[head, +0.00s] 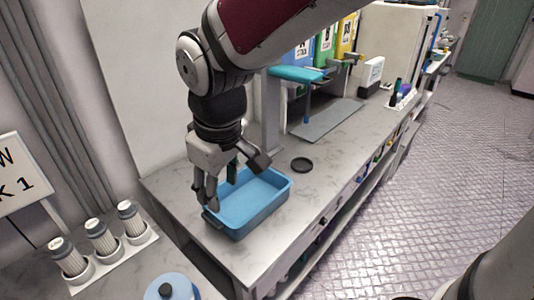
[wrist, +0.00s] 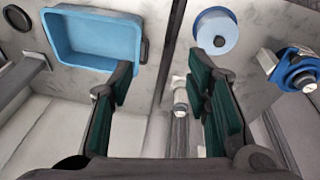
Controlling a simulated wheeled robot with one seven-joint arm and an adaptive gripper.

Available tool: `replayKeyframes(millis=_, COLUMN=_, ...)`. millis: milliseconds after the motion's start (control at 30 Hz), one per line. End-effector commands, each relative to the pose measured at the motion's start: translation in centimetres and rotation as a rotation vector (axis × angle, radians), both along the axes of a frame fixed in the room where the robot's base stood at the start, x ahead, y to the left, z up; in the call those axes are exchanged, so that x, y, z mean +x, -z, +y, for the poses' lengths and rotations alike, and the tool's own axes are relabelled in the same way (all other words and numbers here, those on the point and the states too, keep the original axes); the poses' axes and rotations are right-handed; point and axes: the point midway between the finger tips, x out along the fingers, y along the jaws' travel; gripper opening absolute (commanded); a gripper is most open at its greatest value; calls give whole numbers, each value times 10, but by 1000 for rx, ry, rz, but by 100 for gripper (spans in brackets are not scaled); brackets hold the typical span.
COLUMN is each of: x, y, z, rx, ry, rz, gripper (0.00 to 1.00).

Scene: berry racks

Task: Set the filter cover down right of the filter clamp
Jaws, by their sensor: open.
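My gripper (head: 236,185) is open and empty, pointing down above the near left part of the blue tray. Its two dark green finger pads also show spread apart in the wrist view (wrist: 157,100). A round blue disc with a small dark knob, likely the filter cover (head: 180,283), sits at the bottom edge of the head view, away from my gripper. It also shows at the top of the wrist view (wrist: 204,37). A blue device with metal parts, likely the filter clamp (wrist: 292,70), is at the right of the wrist view. I cannot find it in the head view.
The blue tray (head: 246,224) looks empty on the marble bench. A black disc (head: 301,164) lies beyond it. White filters (head: 101,238) stand in a rack at left. A gap separates the two bench tops. A blue-topped stand (head: 296,74) is farther back.

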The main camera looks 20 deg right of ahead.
Motion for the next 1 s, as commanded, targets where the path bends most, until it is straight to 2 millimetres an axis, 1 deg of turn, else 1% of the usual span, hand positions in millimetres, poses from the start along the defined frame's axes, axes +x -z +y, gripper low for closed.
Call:
replayKeyframes(millis=33, x=-10, y=-15, z=-17, rx=18, ry=66, rz=-31, gripper=44)
replayKeyframes(millis=100, x=-26, y=-29, z=-38, rx=41, ry=154, rz=-63, gripper=44)
replayKeyframes(millis=167, x=-40, y=-40, z=-54, rx=63, ry=229, rz=-91, gripper=44)
replayKeyframes(millis=200, x=-50, y=-46, z=-64, rx=78, ry=279, rz=-109, gripper=44)
replayKeyframes(millis=300, x=-75, y=-57, z=-84, rx=115, ry=391, rz=-151, gripper=44)
replayKeyframes(millis=400, x=-95, y=-63, z=-98, rx=149, ry=482, rz=-186, gripper=44)
replayKeyframes(millis=500, x=-110, y=-65, z=-106, rx=172, ry=544, rz=-209, gripper=44)
replayKeyframes(millis=600, x=-118, y=-65, z=-110, rx=186, ry=575, rz=-222, gripper=44)
replayKeyframes(millis=700, x=-120, y=-65, z=-111, rx=190, ry=587, rz=-224, gripper=44)
replayKeyframes(millis=1000, x=-120, y=-66, z=-111, rx=190, ry=585, rz=-224, gripper=44)
